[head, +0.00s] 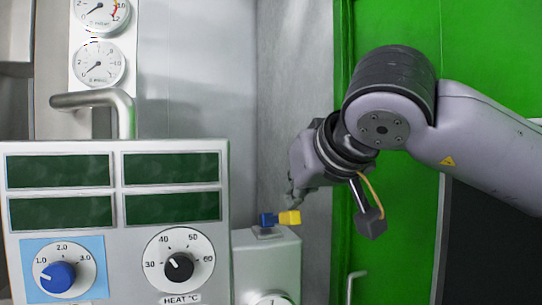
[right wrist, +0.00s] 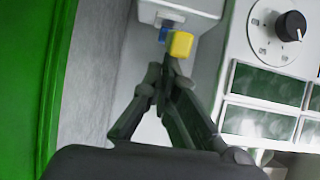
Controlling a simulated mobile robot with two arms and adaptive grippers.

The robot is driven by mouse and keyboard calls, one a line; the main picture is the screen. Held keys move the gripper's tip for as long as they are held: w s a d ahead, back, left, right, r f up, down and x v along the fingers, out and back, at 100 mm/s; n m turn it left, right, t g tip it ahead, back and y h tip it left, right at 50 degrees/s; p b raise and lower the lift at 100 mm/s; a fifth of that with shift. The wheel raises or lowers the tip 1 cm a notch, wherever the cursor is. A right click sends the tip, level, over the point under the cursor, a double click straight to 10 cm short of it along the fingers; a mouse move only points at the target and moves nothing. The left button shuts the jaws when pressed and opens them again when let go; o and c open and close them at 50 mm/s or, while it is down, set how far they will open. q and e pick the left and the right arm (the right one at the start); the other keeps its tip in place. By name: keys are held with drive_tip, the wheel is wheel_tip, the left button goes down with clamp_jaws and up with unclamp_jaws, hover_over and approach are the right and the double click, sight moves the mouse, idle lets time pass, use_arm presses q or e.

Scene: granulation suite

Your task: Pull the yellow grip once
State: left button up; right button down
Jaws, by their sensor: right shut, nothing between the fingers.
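The yellow grip (head: 289,218) is a small block on the end of a blue piece (head: 267,220) that sits on top of a small grey box (head: 266,258). The grip points right in the head view. My right gripper (head: 294,197) is just above the grip in that view, pointing down. In the right wrist view its fingers (right wrist: 170,64) are shut with nothing between them, their tips right by the yellow grip (right wrist: 180,44). I cannot tell whether they touch it. My left gripper is not in view.
A control panel (head: 117,232) with dark displays, a blue knob (head: 58,277) and a black heat knob (head: 180,267) stands left of the grey box. A bent metal pipe (head: 92,98) and two gauges are behind it. A green door (head: 400,255) is on the right.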

drive_tip(key=shift+f, duration=0.2)
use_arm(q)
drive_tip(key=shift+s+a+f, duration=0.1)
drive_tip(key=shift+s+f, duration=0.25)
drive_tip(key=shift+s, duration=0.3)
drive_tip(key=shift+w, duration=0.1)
use_arm(e)
drive_tip(key=shift+s, duration=0.1)
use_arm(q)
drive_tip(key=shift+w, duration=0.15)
use_arm(e)
wheel_tip(320, 180, up, 10)
drive_tip(key=shift+r, duration=0.15)
